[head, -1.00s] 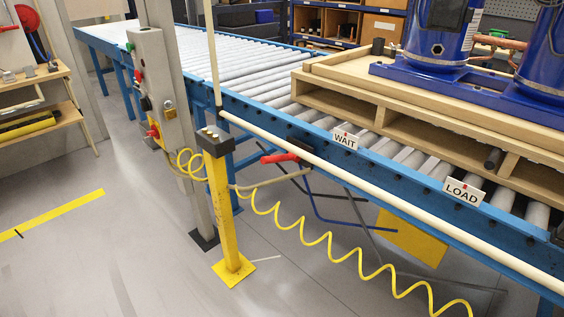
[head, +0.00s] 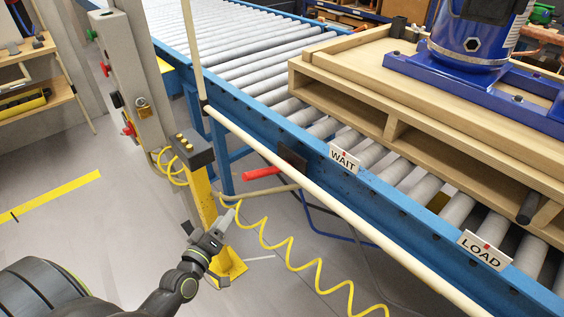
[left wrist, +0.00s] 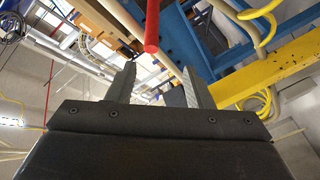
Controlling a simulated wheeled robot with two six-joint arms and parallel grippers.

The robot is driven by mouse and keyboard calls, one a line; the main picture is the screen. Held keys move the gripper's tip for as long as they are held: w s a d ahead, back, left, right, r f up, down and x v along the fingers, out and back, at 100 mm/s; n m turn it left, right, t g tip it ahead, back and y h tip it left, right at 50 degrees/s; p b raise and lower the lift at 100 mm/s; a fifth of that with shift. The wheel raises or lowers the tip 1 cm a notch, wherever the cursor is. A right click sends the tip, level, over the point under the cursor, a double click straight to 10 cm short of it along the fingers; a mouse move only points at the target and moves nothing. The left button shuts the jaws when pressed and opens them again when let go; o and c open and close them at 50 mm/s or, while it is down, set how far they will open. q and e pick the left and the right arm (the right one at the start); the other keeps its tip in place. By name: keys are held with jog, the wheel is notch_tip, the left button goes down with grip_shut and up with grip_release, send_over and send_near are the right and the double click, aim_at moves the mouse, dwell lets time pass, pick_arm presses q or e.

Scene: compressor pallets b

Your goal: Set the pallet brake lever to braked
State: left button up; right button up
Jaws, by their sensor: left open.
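The brake lever has a red handle (head: 262,174) that sticks out to the left from a dark plate (head: 292,157) on the blue conveyor side rail, near the WAIT sign. My left gripper (head: 224,222) is open and empty, below and to the left of the handle, in front of the yellow post. In the left wrist view, the red handle (left wrist: 152,28) hangs in from the top edge, beyond and above the two spread fingers (left wrist: 158,85). The fingers are apart from it. No braked marking is readable. My right gripper is not in view.
A yellow post (head: 204,200) with a dark button box (head: 192,149) stands left of the lever. A coiled yellow hose (head: 290,252) hangs below. A cream rail (head: 330,205) runs along the conveyor. A wooden pallet (head: 400,120) carrying a blue compressor (head: 470,45) sits on the rollers.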

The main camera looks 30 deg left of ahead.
aim_at(253, 175)
pick_arm(q)
jog(key=w, duration=1.1)
jog(key=w+a+r, duration=0.1)
jog(key=w, duration=0.5)
jog(key=shift+w+r, duration=0.1)
jog(key=shift+w, duration=0.2)
jog(key=shift+c, duration=0.5)
grip_shut()
